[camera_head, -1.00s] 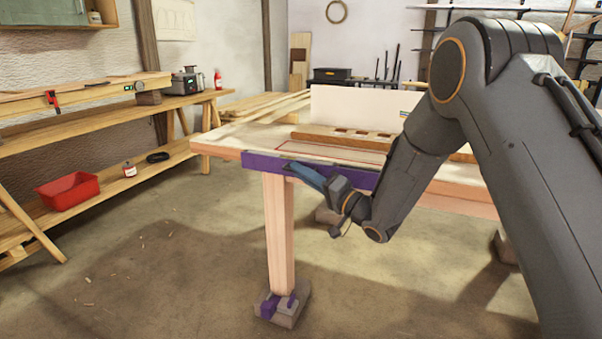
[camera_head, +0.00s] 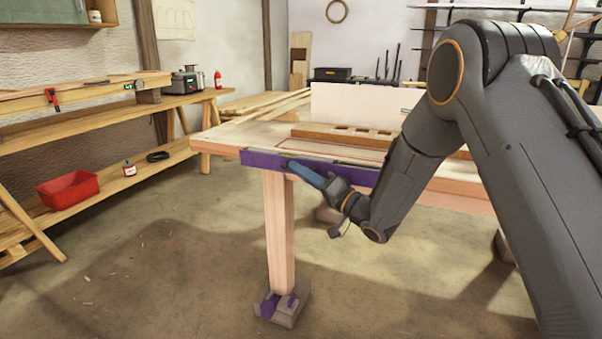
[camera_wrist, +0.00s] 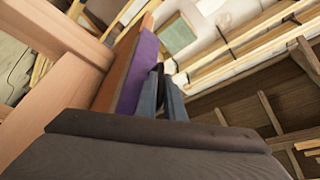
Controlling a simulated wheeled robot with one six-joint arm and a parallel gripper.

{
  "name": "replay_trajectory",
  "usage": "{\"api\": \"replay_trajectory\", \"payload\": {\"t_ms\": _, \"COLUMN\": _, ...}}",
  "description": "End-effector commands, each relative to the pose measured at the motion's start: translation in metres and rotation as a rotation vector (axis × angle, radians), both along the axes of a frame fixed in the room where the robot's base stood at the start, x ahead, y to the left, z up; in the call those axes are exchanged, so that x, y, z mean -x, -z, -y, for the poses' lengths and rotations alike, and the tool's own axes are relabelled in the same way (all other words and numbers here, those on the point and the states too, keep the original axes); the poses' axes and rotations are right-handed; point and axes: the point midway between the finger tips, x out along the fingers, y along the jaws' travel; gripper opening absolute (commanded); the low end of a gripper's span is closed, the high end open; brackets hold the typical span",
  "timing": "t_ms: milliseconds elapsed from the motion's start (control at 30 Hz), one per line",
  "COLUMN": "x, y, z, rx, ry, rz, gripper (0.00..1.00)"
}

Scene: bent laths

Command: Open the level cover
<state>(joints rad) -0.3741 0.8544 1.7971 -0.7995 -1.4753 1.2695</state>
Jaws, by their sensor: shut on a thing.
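The level cover is a long purple strip (camera_head: 262,159) along the front edge of the workbench (camera_head: 228,136) in the head view. A narrow dark greenish gap shows along its top edge. My gripper (camera_head: 291,165), with blue fingers, is shut on the cover left of its middle, reaching it from the lower right. In the wrist view the purple cover (camera_wrist: 139,70) runs up beside the blue fingertips (camera_wrist: 160,75). The fingers and arm hide part of the cover, and the exact contact cannot be seen.
A wooden leg (camera_head: 280,230) stands under the bench, its foot in a block (camera_head: 284,306) with purple parts. A slotted wooden rail (camera_head: 345,137) lies on the bench top. A side bench with a red tray (camera_head: 67,190) stands at left. The floor between is open.

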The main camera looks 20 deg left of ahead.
Motion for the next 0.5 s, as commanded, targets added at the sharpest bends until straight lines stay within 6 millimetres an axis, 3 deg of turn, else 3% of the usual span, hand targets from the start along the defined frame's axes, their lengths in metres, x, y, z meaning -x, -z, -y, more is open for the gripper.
{"api": "replay_trajectory", "payload": {"t_ms": 500, "x": 0.013, "y": 0.020, "z": -0.001, "rx": 0.033, "ry": -0.001, "rz": 0.447, "gripper": 0.00}}
